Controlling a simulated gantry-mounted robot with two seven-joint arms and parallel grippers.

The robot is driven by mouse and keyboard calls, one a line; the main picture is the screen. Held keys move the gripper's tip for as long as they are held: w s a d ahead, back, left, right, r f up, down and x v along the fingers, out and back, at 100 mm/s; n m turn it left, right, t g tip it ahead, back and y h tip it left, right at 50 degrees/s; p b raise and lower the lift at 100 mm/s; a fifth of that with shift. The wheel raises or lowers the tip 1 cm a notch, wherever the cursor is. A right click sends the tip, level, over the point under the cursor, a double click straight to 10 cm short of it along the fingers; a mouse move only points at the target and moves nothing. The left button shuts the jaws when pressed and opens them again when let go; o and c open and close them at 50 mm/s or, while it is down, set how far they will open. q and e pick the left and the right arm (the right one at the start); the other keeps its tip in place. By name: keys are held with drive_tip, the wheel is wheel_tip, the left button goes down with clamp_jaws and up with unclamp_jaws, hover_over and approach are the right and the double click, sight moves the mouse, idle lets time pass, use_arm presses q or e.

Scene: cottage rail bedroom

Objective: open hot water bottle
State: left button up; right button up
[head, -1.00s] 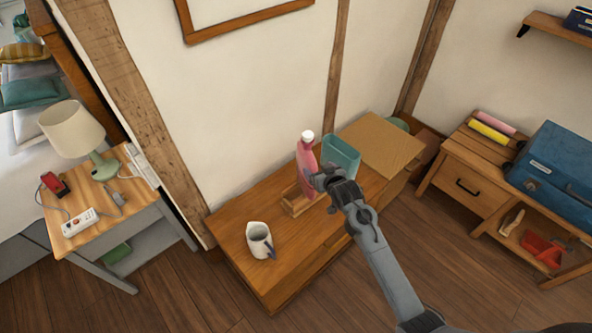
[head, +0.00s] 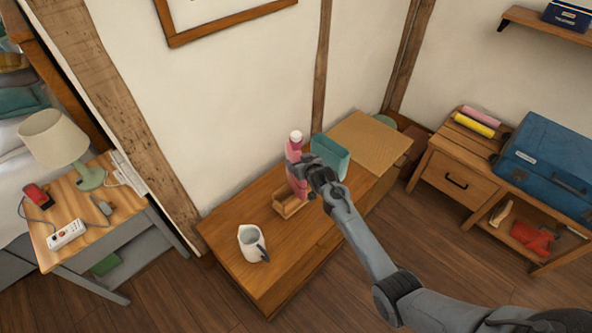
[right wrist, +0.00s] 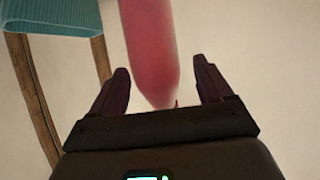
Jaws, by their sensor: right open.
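The hot water bottle (head: 294,154) is pink with a white cap (head: 296,136). It stands upright in a small wooden holder (head: 287,207) on the low wooden bench. My right gripper (head: 305,164) is at the bottle's right side and covers part of it. In the right wrist view the pink bottle (right wrist: 152,45) lies between the two open fingers, with a gap on each side. The cap is outside that view. My left gripper is not in view.
A teal container (head: 331,157) stands just behind and right of my right gripper. A woven panel (head: 372,143) covers the bench's far end. The wall is close behind.

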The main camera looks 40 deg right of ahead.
drive_tip(key=shift+x, duration=0.95)
clamp_jaws()
drive_tip(key=shift+r, duration=0.15)
